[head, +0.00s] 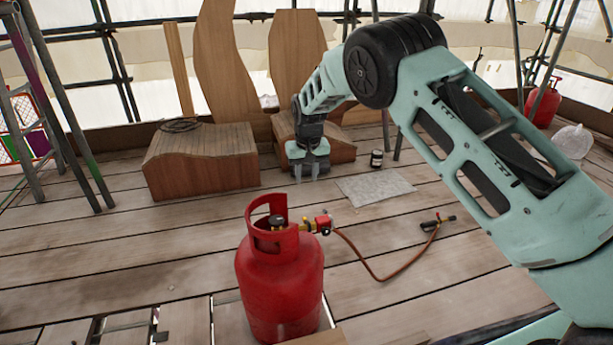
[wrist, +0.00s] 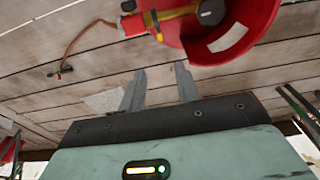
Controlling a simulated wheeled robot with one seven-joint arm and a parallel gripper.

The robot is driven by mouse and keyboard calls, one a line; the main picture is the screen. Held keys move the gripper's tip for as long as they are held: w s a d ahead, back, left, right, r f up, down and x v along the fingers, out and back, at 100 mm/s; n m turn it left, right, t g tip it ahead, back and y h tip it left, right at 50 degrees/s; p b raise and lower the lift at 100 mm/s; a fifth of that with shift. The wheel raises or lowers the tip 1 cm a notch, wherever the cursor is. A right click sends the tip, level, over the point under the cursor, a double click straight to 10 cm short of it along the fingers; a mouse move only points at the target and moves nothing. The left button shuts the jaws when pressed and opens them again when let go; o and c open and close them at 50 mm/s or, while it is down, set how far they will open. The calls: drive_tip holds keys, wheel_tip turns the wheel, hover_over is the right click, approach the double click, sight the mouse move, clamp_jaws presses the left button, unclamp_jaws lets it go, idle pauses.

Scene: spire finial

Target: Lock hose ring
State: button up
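A red gas cylinder (head: 280,285) stands upright on the plank floor in the head view. Its valve has a brass fitting and a red regulator (head: 322,223), where the hose ring would sit; the ring itself is too small to make out. An orange hose (head: 375,272) runs right from the regulator to a torch (head: 437,222) on the floor. In the wrist view the cylinder's collar (wrist: 235,35) and brass fitting (wrist: 172,13) show at the top. My gripper (head: 312,178) is open and empty, fingers apart, above and beyond the cylinder; its fingers also show in the wrist view (wrist: 160,85).
Wooden blocks (head: 200,162) and tall curved boards (head: 225,65) stand behind. A grey sheet (head: 375,189) and a small dark can (head: 377,159) are on the floor to the right. Scaffold poles (head: 62,110) stand at left. Another red cylinder (head: 542,103) is far right.

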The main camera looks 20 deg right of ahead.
drive_tip(key=c, duration=0.5)
drive_tip(key=shift+f+b, duration=0.45)
drive_tip(key=shift+b, duration=0.2)
clamp_jaws()
drive_tip(key=t+b, duration=0.5)
drive_tip(key=b, duration=0.6)
hover_over(305, 219)
drive_tip(key=f, duration=1.1)
drive_tip(key=shift+w+d, duration=0.1)
drive_tip(key=shift+w, duration=0.15)
drive_tip(key=f+b, duration=0.1)
drive_tip(key=f, duration=0.2)
drive_tip(key=shift+s+f, duration=0.15)
drive_tip(key=shift+s, duration=0.05)
drive_tip(key=shift+s+f, duration=0.15)
drive_tip(key=shift+f, duration=0.2)
